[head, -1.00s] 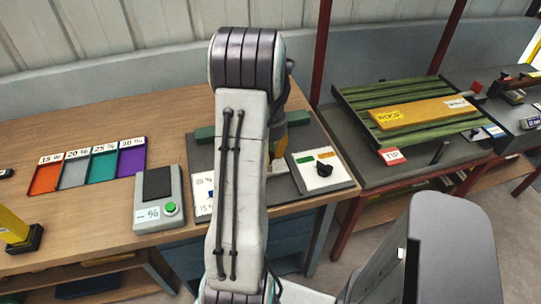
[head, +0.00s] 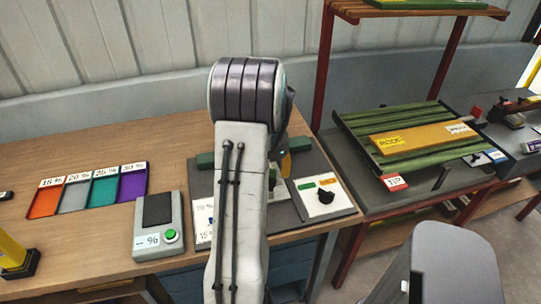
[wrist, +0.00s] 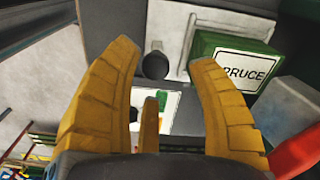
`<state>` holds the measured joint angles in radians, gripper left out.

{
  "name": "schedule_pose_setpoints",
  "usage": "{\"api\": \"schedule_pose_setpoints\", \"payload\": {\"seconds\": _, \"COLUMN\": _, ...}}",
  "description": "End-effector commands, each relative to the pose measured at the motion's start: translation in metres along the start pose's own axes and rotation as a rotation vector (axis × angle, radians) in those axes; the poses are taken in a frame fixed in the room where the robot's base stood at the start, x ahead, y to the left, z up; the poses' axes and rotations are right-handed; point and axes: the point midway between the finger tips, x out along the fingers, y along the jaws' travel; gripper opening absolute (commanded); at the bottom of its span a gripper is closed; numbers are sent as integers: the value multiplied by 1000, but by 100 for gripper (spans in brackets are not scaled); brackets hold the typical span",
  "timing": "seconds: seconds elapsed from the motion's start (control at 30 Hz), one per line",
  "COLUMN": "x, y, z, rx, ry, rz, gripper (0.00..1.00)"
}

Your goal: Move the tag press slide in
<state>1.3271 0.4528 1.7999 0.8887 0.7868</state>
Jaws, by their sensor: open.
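A green block labelled SPRUCE (wrist: 234,62) is to the right, beyond the right finger. In the head view, the press's dark base (head: 345,207) stands on the wooden bench, with a green bar at its back. My arm hides its middle, most of my gripper and the slide.
A panel with a black dial (head: 326,197) is on the press's right side. A grey device with a green button (head: 172,235) stands left of my arm. Coloured trays (head: 104,186) lie further left. A rack with green slats (head: 395,165) stands on the right.

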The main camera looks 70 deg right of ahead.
Motion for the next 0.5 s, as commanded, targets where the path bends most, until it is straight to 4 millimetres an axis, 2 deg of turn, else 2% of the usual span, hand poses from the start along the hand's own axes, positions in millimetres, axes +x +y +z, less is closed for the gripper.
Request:
{"api": "schedule_pose_setpoints", "payload": {"seconds": 0.3, "x": -56, "y": -1, "z": -1, "rx": 0, "ry": 4, "rz": -4, "gripper": 53}}
{"api": "schedule_pose_setpoints", "payload": {"seconds": 0.5, "x": -81, "y": -1, "z": -1, "rx": 0, "ry": 3, "rz": -3, "gripper": 53}}
